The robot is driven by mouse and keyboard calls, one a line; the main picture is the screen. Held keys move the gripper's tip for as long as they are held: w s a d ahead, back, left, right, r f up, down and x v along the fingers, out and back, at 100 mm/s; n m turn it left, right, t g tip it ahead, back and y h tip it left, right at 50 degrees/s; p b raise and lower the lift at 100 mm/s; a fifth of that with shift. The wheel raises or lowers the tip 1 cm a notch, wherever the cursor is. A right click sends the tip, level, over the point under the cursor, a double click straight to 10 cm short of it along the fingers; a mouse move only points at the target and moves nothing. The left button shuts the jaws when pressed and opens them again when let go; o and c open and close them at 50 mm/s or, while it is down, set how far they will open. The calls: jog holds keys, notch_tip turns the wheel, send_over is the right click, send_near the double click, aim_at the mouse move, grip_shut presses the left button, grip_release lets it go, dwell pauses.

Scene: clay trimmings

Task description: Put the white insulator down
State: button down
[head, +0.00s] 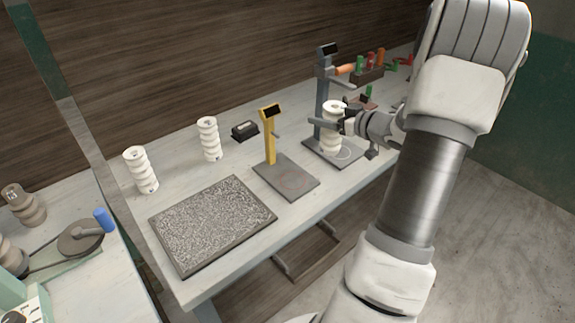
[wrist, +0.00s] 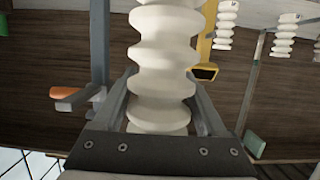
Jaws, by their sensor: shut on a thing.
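My gripper (head: 346,120) is shut on a white ribbed insulator (head: 331,136) at the far right part of the bench. The held insulator (wrist: 163,60) fills the middle of the wrist view, between the two fingers (wrist: 163,95). In the head view it is upright over a dark grey plate (head: 350,158) with a pale ring mark, at the foot of a grey post. I cannot tell whether its base touches the plate. Two similar white insulators stand upright on the bench, one at the left (head: 141,170) and one nearer the middle (head: 208,138).
A yellow post stand (head: 270,137) with a ring-marked plate (head: 272,180) stands left of the held insulator. A speckled mat (head: 212,222) lies at the front left. A small black box (head: 245,131) sits behind. The grey post (head: 321,95) rises close beside my gripper.

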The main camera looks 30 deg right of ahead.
jog(key=shift+w+a+f+b, duration=0.45)
jog(key=shift+w+a+f, duration=0.25)
jog(key=shift+a+f, duration=0.95)
jog(key=shift+w+a+f+b, duration=0.45)
jog(key=shift+w+a+f, duration=0.3)
jog(key=shift+a+f, duration=0.9)
jog(key=shift+w+a+f+b, duration=0.45)
jog(key=shift+w+a+f, duration=0.25)
jog(key=shift+a+f, duration=0.95)
jog(key=shift+d+f, duration=0.15)
jog(key=shift+f, duration=0.15)
grip_release()
jog(key=p+v, duration=0.1)
jog(key=v, duration=1.1)
